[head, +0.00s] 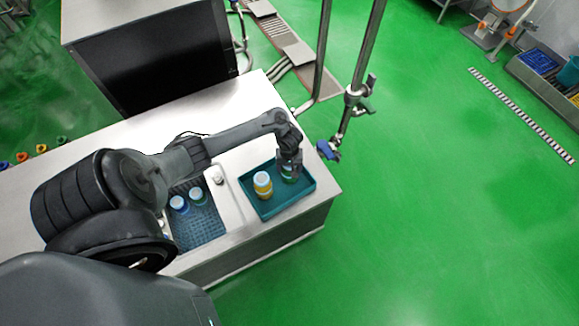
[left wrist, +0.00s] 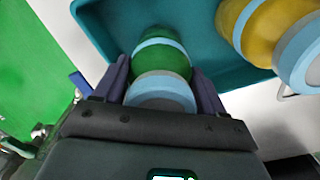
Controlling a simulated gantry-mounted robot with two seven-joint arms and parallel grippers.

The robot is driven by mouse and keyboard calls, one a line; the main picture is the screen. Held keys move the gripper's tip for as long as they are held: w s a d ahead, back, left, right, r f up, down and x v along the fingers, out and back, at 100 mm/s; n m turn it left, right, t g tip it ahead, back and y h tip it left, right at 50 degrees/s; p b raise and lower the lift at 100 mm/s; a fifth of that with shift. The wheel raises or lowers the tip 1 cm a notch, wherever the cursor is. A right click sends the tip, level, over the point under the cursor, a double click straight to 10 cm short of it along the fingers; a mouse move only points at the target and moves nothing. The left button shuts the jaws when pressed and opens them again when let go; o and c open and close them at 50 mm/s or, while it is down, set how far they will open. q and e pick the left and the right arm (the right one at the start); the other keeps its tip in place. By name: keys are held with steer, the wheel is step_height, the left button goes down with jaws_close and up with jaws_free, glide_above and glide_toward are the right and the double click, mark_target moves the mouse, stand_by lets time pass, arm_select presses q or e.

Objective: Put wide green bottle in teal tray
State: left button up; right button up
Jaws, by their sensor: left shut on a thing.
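The teal tray (head: 265,207) sits on the right end of the steel counter in the head view; its inside also fills the top of the left wrist view (left wrist: 205,60). My left gripper (head: 289,172) is over the tray's right part, pointing down. In the left wrist view its two fingers (left wrist: 160,85) are shut on the wide green bottle (left wrist: 163,60), which has a pale blue band and a grey-blue cap. The bottle also shows under the gripper in the head view (head: 288,179). Whether its base touches the tray floor I cannot tell. My right gripper is not in view.
A yellow bottle (head: 262,185) stands in the tray, left of the green one. A blue mesh-floored basin (head: 203,226) left of the tray holds other bottles, one blue (head: 179,204) and one green (head: 197,196). A metal post (head: 352,90) rises behind the counter.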

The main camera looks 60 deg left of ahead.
arm_select(q)
steer(key=o, duration=1.4)
steer(key=shift+f, duration=0.1)
steer(key=shift+c, duration=0.2)
step_height(320, 180, up, 11)
steer(key=p, duration=0.5)
steer(key=shift+d+r+p, duration=0.1)
steer(key=shift+r+p, duration=0.35)
steer(key=shift+p, duration=0.15)
steer(key=d+m+t, duration=0.3)
steer(key=d+m, duration=0.5)
steer(key=d, duration=0.7)
steer(key=s+d+r+m, duration=0.3)
steer(key=s+d+r, duration=0.1)
steer(key=s+r, duration=0.2)
steer(key=s+d+r+m, duration=0.3)
steer(key=s+r, duration=0.3)
steer(key=r, duration=0.2)
steer(key=shift+d+r+t, duration=0.25)
steer(key=shift+d+t, duration=0.05)
steer(key=shift+d, duration=0.45)
